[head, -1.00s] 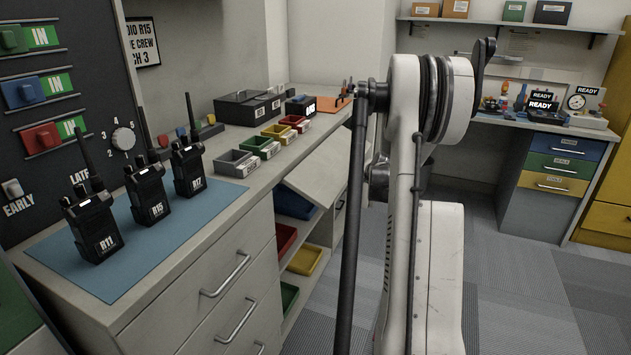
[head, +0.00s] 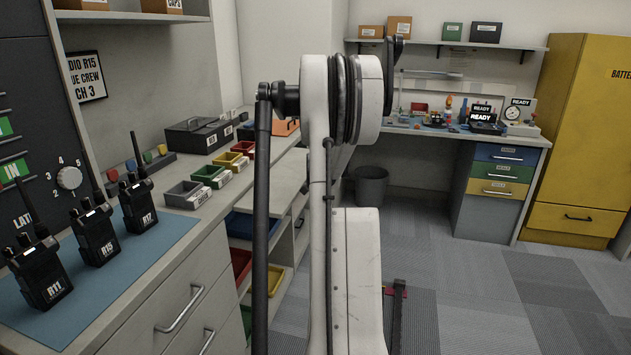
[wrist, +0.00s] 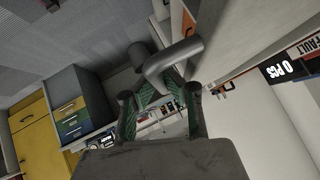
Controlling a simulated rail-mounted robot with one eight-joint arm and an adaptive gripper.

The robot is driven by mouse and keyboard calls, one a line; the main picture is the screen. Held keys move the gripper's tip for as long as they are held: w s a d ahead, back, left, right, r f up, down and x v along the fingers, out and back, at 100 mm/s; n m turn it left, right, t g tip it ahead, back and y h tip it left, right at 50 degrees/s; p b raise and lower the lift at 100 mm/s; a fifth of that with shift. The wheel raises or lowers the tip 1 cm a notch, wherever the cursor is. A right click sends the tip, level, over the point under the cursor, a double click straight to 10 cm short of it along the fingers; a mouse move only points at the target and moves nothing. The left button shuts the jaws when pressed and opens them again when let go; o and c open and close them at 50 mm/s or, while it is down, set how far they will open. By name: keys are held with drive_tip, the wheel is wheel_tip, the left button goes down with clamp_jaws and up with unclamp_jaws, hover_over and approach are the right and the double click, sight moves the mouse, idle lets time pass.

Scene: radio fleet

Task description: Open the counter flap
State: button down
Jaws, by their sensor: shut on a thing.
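In the wrist view, my gripper (wrist: 162,84) is shut on a thick grey bent bar (wrist: 172,60), which looks like a handle. A broad pale panel (wrist: 245,120) lies along the right of that view. I cannot tell whether it is the counter flap. In the head view, a light grey panel (head: 284,183), likely the counter flap, shows at the counter's (head: 225,190) far end, left of my arm. My arm hides part of it, and hides my gripper and the handle there.
Several radios (head: 95,236) stand on a blue mat (head: 165,240) on the counter. Small bins (head: 190,194) and a black case (head: 200,134) stand behind. A workbench (head: 460,131), a waste bin (head: 371,186) and a yellow cabinet (head: 578,150) are beyond. Open carpet lies right.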

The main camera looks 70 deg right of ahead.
drive_tip(key=c, duration=2.1)
unclamp_jaws()
drive_tip(key=shift+s, duration=0.15)
drive_tip(key=v, duration=1.2)
